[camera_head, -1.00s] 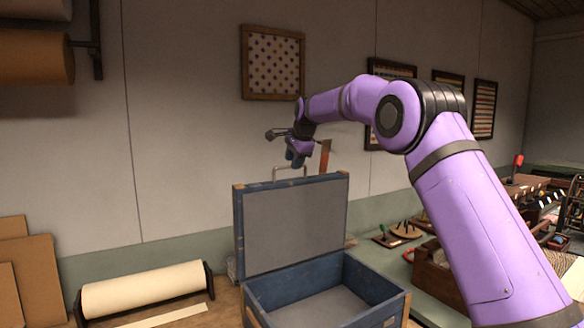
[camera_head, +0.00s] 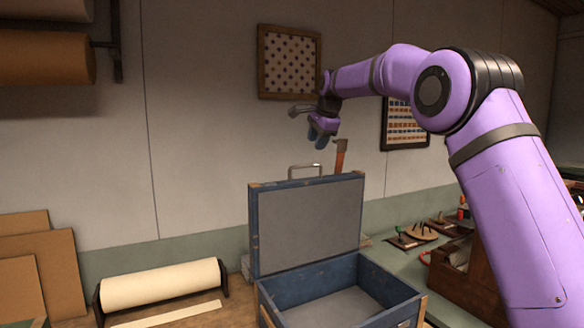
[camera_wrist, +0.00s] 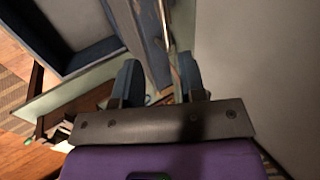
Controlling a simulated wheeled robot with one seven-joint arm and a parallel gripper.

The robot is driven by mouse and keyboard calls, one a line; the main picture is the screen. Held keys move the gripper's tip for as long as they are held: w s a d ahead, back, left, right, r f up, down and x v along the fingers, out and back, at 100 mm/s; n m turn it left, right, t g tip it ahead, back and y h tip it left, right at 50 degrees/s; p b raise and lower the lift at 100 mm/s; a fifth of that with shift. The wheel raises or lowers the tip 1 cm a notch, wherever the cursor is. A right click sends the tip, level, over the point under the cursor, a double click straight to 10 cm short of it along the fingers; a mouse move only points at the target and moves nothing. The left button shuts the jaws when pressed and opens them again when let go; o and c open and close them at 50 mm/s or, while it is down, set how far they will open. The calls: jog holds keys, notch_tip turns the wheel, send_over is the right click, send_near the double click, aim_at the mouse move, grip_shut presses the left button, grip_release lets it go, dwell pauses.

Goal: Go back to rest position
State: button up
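My gripper (camera_head: 320,138) is in the air above the raised lid of a blue case, apart from its handle. In the wrist view its two dark blue fingers (camera_wrist: 160,80) stand apart, with nothing held between them. The blue case (camera_head: 300,279) stands open on the worktop, its grey-lined lid (camera_head: 311,223) upright. Its metal handle (camera_head: 305,167) sticks up from the lid's top edge. The inside of the case that shows looks empty. In the wrist view the lid's edge (camera_wrist: 150,50) lies beyond the fingers.
A paper roll (camera_head: 160,283) lies left of the case, with brown boards (camera_head: 45,270) farther left. A wooden box (camera_head: 466,275) and small tools (camera_head: 410,236) are to the right. A patterned frame (camera_head: 289,62) hangs on the wall behind my gripper. Free air surrounds the gripper.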

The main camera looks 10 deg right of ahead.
jog(key=s+d+r+n, duration=0.1)
jog(key=s+d+n, duration=0.1)
jog(key=s, duration=0.7)
jog(key=s+d+r+n+h, duration=0.1)
jog(key=s+r+n, duration=0.15)
jog(key=s, duration=0.65)
jog(key=s+d+r+n, duration=0.1)
jog(key=s+d+n, duration=0.1)
jog(key=s, duration=0.7)
jog(key=s+d+f+n, duration=0.1)
jog(key=s+f+n, duration=0.1)
jog(key=s+f, duration=0.3)
jog(key=s+d+f+n, duration=0.1)
jog(key=s+f+n, duration=0.2)
jog(key=s, duration=1.1)
jog(key=s+d+f+n, duration=0.1)
jog(key=s+f+n, duration=0.1)
jog(key=s+f, duration=0.6)
jog(key=shift+s+d+n+g+h, duration=0.3)
jog(key=shift+s+d+n+h, duration=0.1)
jog(key=shift+s, duration=0.6)
